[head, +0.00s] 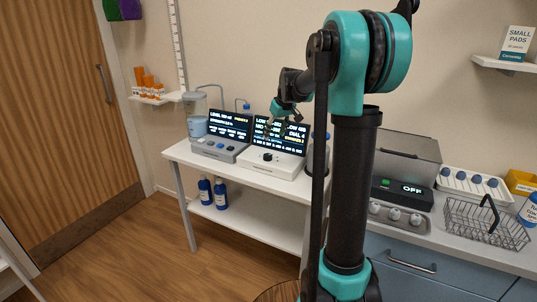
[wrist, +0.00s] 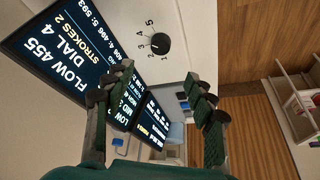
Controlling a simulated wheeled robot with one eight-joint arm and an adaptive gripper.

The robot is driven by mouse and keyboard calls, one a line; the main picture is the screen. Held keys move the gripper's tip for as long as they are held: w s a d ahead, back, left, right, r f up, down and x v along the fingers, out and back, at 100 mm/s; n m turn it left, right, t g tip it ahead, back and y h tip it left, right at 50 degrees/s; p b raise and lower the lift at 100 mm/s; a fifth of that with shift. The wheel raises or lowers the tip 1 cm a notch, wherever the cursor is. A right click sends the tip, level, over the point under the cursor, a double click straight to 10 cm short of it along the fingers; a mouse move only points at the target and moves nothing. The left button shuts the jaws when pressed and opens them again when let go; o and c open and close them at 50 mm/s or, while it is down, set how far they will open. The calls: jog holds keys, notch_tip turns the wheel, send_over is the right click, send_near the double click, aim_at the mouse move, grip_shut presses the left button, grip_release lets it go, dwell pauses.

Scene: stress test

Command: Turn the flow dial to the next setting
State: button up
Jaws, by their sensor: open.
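The flow dial is a round black knob (wrist: 160,44) on a white panel, with numbers 1 to 5 printed around one side. In the head view the dial (head: 268,157) sits on the front of the white console on the table. The console's screen (wrist: 75,40) reads FLOW 455, DIAL 4 and STROKES 2. I cannot clearly make out the knob's pointer. My gripper (wrist: 161,84) is open and empty, its two dark fingers spread apart. The dial appears beyond the fingertips, apart from them. In the head view my gripper (head: 271,122) hangs above the console, partly over its screen.
A second console (head: 218,146) with several buttons stands left of the dial console. A clear jar (head: 195,115) stands behind it. Blue bottles (head: 212,193) stand on the lower shelf.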

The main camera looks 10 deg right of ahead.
aim_at(268, 155)
jog(key=x, duration=1.3)
jog(key=c, duration=1.2)
